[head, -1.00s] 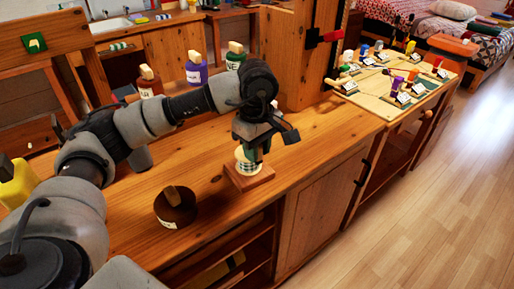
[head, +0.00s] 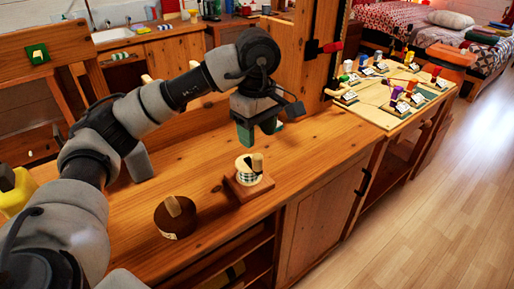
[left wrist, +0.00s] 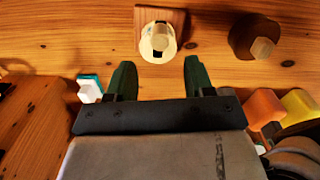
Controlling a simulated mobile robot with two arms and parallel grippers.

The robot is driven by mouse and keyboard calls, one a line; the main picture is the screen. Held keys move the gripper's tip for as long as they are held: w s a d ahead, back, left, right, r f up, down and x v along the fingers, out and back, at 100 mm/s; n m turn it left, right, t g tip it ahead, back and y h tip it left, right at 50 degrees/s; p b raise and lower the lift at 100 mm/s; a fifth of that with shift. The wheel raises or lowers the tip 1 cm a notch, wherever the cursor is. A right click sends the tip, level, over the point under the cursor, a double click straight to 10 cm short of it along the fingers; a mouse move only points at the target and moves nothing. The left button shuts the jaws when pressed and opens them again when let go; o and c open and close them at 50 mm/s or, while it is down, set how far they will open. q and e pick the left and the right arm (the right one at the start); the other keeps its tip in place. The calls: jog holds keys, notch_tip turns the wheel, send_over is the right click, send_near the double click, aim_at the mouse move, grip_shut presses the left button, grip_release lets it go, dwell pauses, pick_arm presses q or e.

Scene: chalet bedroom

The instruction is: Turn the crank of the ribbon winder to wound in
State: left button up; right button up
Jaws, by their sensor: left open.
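The ribbon winder (head: 248,178) stands on the wooden counter (head: 215,215). It has a square wooden base, a spool with a black-and-white checked band and a pale upright knob (head: 257,163). In the left wrist view the winder (left wrist: 157,40) is just beyond the fingertips, seen from above, with its knob on top. My left gripper (head: 262,133) is open and empty, above and slightly behind the winder, apart from it. Its two green fingers (left wrist: 157,75) are spread in the left wrist view. My right gripper is not in view.
A round dark brown container with a wooden handle (head: 175,216) stands left of the winder. A board with several small labelled items (head: 388,95) lies at the right end. A wooden post (head: 305,70) rises behind the gripper. Counter space between winder and board is clear.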

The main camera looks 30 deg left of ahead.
pick_arm(q)
jog(key=shift+r, duration=1.55)
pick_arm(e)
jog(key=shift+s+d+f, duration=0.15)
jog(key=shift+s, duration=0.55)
